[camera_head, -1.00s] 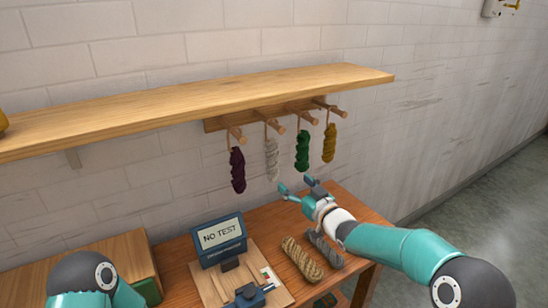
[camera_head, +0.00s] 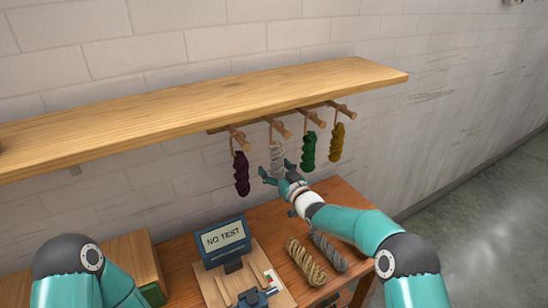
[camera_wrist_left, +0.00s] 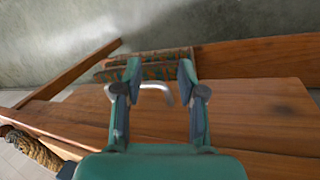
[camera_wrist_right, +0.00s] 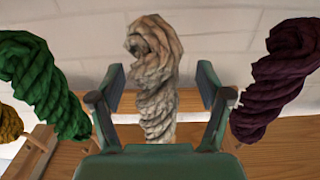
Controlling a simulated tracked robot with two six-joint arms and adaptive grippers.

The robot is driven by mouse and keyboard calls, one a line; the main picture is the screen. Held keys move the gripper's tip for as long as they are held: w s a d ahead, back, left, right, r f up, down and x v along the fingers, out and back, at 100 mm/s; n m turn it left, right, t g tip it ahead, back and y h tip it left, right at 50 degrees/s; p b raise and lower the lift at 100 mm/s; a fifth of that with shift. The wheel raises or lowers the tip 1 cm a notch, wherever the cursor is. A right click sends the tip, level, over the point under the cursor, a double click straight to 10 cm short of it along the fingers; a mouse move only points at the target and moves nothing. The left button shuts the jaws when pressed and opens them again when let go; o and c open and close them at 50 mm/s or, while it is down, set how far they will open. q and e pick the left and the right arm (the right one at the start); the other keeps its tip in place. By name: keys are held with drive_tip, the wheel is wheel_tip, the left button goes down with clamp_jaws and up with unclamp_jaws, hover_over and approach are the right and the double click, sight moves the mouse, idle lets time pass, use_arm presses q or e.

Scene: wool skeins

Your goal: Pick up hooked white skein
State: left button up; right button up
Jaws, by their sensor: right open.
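The white skein (camera_head: 277,156) hangs from a peg under the shelf, between the purple skein (camera_head: 241,174) and the green skein (camera_head: 308,150). My right gripper (camera_head: 278,171) is open at its lower end. In the right wrist view the white skein (camera_wrist_right: 155,70) stands between the two spread fingers of that gripper (camera_wrist_right: 163,85), with a gap on each side; the fingers are not closed on it. My left gripper (camera_wrist_left: 159,72) is open and empty in the left wrist view, above a wooden surface. In the head view only part of my left arm shows.
A mustard skein (camera_head: 336,142) hangs at the right end of the pegs under the wooden shelf (camera_head: 190,112). On the table below are a tan skein (camera_head: 305,262), a grey skein (camera_head: 328,250) and a display reading NO TEST (camera_head: 222,238).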

drive_tip(key=shift+s+d+r, duration=0.1)
drive_tip(key=shift+s+d, duration=0.05)
drive_tip(key=shift+d, duration=0.15)
drive_tip(key=c, duration=1.2)
drive_tip(key=shift+r, duration=0.1)
